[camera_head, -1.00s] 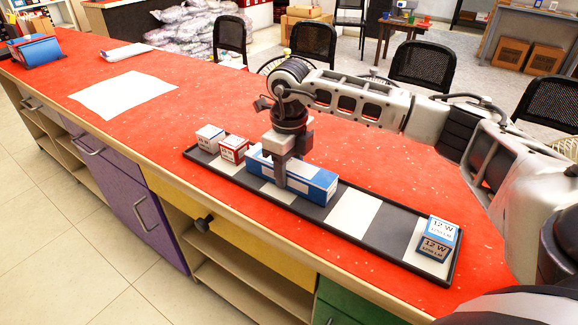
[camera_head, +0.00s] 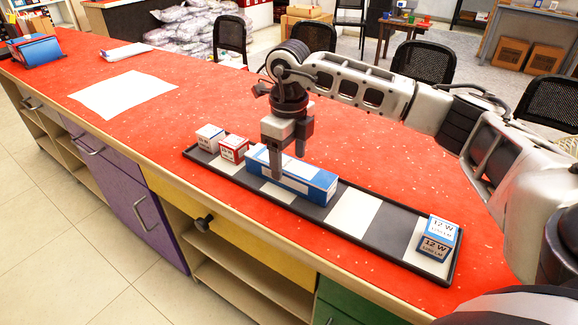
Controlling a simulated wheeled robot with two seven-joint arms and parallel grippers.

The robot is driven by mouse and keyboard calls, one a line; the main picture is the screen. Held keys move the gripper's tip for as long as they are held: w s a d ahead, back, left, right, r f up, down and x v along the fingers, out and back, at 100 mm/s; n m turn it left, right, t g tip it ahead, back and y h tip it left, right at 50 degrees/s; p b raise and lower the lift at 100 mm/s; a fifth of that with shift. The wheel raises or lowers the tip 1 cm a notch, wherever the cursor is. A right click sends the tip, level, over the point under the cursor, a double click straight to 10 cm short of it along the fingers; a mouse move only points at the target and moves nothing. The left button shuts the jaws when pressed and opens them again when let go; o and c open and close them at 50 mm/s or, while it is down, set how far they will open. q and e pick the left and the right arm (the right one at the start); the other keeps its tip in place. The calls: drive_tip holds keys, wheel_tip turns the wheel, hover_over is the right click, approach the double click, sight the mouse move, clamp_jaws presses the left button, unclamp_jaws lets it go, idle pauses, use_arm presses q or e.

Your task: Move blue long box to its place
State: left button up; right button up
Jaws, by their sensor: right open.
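The blue long box (camera_head: 310,186) lies lengthwise on a black and white striped tray (camera_head: 352,213) on the red counter. My right gripper (camera_head: 286,168) is above the box, its fingers pointing down. It is open, and its fingers hide part of the box's middle. The near finger hangs in front of the box's near side; I cannot tell whether it touches. My left gripper is not in view.
White paper (camera_head: 122,95) lies on the counter.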

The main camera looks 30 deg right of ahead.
sight(289, 164)
wheel_tip(289, 164, up, 9)
idle(0.6)
